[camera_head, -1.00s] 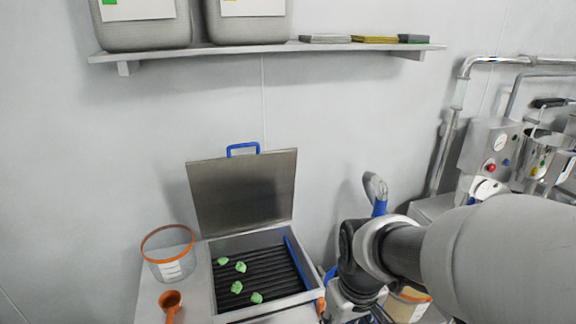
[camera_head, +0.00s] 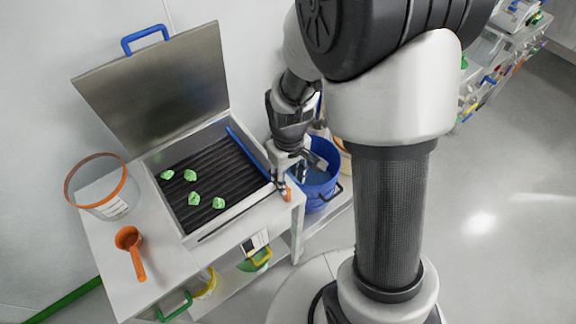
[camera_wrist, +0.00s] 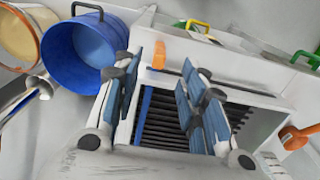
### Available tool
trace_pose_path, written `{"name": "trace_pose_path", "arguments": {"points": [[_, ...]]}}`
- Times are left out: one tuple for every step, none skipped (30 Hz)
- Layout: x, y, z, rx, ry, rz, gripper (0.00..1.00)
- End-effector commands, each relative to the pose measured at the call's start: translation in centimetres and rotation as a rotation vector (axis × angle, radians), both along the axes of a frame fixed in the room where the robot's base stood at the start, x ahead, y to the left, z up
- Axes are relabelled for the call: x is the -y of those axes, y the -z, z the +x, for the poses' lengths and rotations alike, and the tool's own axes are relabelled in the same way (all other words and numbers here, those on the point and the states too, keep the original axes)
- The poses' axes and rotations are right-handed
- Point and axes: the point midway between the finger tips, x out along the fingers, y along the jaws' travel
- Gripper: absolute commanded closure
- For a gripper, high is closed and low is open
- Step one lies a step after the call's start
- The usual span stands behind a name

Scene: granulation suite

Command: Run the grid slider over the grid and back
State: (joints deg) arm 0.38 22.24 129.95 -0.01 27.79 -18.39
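The grid (camera_head: 215,165) is a row of dark bars in an open steel box with its lid raised. Several green lumps lie on its left and front parts. The grid slider shows as a blue bar (camera_head: 247,152) along the right side of the grid, with an orange handle (camera_head: 288,194) at the box's front right corner. In the wrist view the orange handle (camera_wrist: 159,54) stands upright beyond my fingertips. My gripper (camera_head: 281,180) is beside that corner, close to the handle. In the wrist view its blue-padded fingers (camera_wrist: 162,72) are wide apart with nothing between them.
A clear orange-rimmed tub (camera_head: 103,190) and an orange scoop (camera_head: 131,248) sit left of the box. A blue bucket (camera_head: 320,178) stands close to the right of my gripper. The raised lid (camera_head: 160,90) rises behind the grid.

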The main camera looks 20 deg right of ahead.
Motion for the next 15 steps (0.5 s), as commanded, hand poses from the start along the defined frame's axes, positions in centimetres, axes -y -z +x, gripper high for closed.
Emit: {"name": "trace_pose_path", "arguments": {"points": [[0.0,1.4,-0.1,-0.004,0.000,0.000,0.62],[0.0,2.0,-0.1,-0.005,0.000,0.000,0.62],[0.0,2.8,-0.1,-0.005,0.000,0.000,0.62],[0.0,3.4,-0.1,-0.004,0.000,0.000,0.62],[0.0,4.0,-0.2,-0.005,0.000,0.000,0.62],[0.0,4.8,-0.2,-0.004,0.000,0.000,0.62],[0.0,5.4,-0.2,-0.004,0.000,0.000,0.62],[0.0,5.9,-0.2,-0.005,0.000,0.000,0.62],[0.0,6.6,-0.1,-0.003,0.000,0.000,0.62],[0.0,7.0,-0.1,-0.004,0.000,0.000,0.62],[0.0,7.5,-0.2,-0.004,0.000,0.000,0.62],[0.0,8.0,-0.1,-0.002,0.000,0.000,0.62],[0.0,8.3,-0.1,-0.002,0.000,0.000,0.62],[0.0,8.6,-0.1,-0.003,0.000,0.000,0.62],[0.0,9.0,-0.1,-0.002,0.000,0.000,0.62]]}}
